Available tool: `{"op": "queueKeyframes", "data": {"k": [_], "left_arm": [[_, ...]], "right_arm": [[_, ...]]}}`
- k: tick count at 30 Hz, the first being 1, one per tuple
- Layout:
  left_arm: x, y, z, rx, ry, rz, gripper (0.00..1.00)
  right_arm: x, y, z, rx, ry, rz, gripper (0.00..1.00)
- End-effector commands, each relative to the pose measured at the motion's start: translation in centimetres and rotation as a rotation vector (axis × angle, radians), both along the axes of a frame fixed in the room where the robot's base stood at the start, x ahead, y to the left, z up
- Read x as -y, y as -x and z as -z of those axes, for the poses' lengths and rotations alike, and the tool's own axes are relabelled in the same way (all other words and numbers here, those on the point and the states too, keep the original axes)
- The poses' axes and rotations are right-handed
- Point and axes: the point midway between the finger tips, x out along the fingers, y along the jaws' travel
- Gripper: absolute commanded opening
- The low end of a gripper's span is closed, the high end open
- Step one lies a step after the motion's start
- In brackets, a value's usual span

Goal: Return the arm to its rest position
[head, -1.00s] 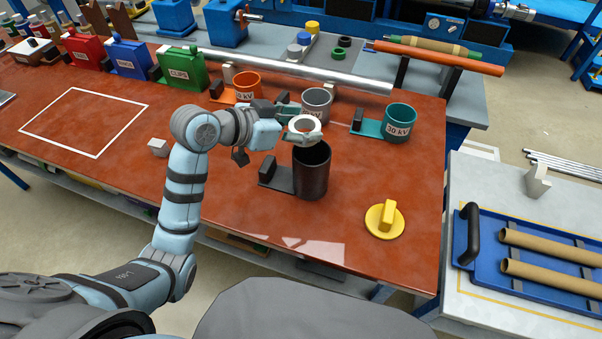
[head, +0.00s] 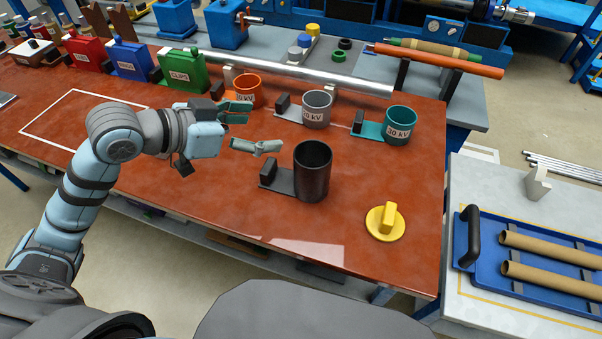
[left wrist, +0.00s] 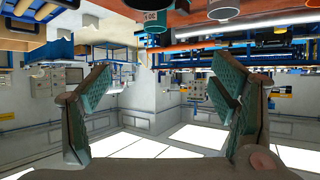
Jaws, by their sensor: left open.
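My left gripper (head: 246,130) is open and empty above the brown table (head: 230,210), left of the black cup. Its two fingers stand well apart. In the left wrist view the open fingers (left wrist: 165,110) show with nothing between them, against walls and bright floor patches. The left arm is bent and reaches in from the left. The black cup (head: 312,175) stands upright with a dark block on its left side; its inside is dark. My right gripper is not in view.
Orange (head: 246,90), grey (head: 317,110) and teal (head: 399,124) cups stand behind. Red, blue and green (head: 183,70) bins line the back left. A yellow knobbed disc (head: 385,221) lies at the right. A blue tray (head: 530,262) with brown tubes sits on the side table.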

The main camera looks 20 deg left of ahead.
Motion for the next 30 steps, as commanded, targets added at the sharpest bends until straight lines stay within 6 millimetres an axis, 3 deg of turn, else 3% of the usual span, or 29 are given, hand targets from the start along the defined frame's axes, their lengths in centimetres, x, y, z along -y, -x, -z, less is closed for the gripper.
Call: {"op": "queueKeyframes", "data": {"k": [16, 19, 22, 25, 27, 30], "left_arm": [[-0.4, 0.7, -0.5, -0.002, 0.001, 0.002, 0.79], [-0.3, 0.8, 0.2, -0.012, 0.0, -0.004, 0.79], [-0.3, 1.3, 4.2, -0.061, -0.023, -0.051, 0.79], [-0.7, 3.4, 11.1, -0.165, -0.072, -0.156, 0.79], [-1.2, 6.1, 15.9, -0.26, -0.118, -0.247, 0.79], [-2.2, 10.7, 21.2, -0.398, -0.191, -0.371, 0.79]], "right_arm": [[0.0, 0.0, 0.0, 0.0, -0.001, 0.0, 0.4], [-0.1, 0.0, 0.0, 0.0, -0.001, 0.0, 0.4], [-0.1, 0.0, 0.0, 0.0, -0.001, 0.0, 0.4], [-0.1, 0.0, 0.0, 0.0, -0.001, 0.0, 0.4], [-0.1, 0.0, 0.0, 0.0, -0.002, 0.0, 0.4], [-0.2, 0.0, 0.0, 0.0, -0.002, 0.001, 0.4]]}}
